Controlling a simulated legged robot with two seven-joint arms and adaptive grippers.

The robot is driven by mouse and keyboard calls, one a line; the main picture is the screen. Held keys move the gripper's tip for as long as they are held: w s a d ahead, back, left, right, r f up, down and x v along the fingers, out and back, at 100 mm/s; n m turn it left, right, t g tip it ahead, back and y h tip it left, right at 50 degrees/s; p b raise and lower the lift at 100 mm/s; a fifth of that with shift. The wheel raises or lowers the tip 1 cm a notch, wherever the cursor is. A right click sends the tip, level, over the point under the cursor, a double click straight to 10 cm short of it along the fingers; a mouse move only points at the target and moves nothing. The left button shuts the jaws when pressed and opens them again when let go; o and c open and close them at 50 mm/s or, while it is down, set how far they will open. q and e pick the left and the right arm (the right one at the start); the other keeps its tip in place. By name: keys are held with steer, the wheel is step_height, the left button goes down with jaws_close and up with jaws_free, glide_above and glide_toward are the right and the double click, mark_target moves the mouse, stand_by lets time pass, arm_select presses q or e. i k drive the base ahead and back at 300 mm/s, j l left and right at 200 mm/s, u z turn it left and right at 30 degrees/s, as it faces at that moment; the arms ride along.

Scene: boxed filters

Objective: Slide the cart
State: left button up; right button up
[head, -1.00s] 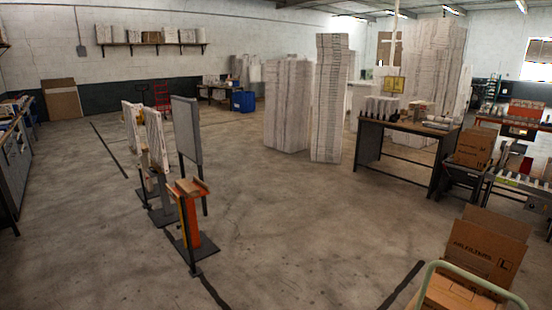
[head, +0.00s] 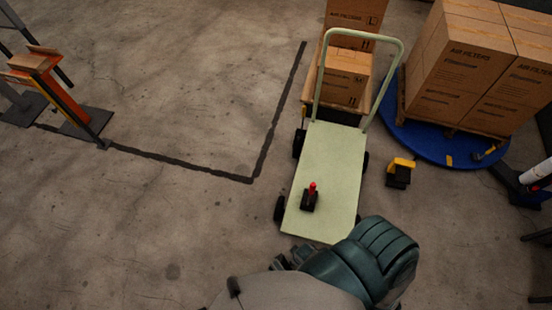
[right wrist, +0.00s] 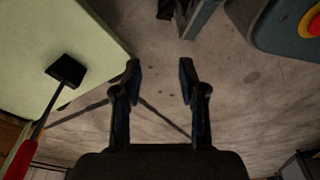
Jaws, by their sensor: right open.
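The pale green platform cart (head: 325,175) stands right of centre in the head view, its looped push handle (head: 362,36) at the far end. In the right wrist view my right gripper (right wrist: 160,66) is open and empty over bare floor, beside a corner of the cart deck (right wrist: 65,30). In the head view my arm at the bottom hides part of the floor near the cart's near end. My left gripper is not in view.
Boxes (head: 345,78) stand on a pallet behind the cart handle. More boxes (head: 465,70) sit on a blue round base (head: 430,145) to the right. A yellow-and-black item (head: 400,172) lies close to the cart's right side. Left floor is clear up to an orange stand (head: 35,62).

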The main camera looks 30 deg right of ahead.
mark_target(334, 158)
steer(key=j+z, duration=0.25)
steer(key=z, duration=0.2)
steer(key=i+j+z, duration=0.1)
steer(key=j+z, duration=0.15)
steer(key=z, duration=0.15)
steer(key=j+z, duration=0.25)
steer(key=z, duration=0.55)
steer(key=i+j+u, duration=0.4)
steer(key=i+u, duration=0.55)
steer(key=i, duration=0.6)
steer(key=i+z, duration=0.35)
steer(key=i+j+z, duration=0.15)
steer(key=z, duration=0.2)
steer(key=i+j+z, duration=0.2)
steer(key=z, duration=0.15)
steer(key=i, duration=0.05)
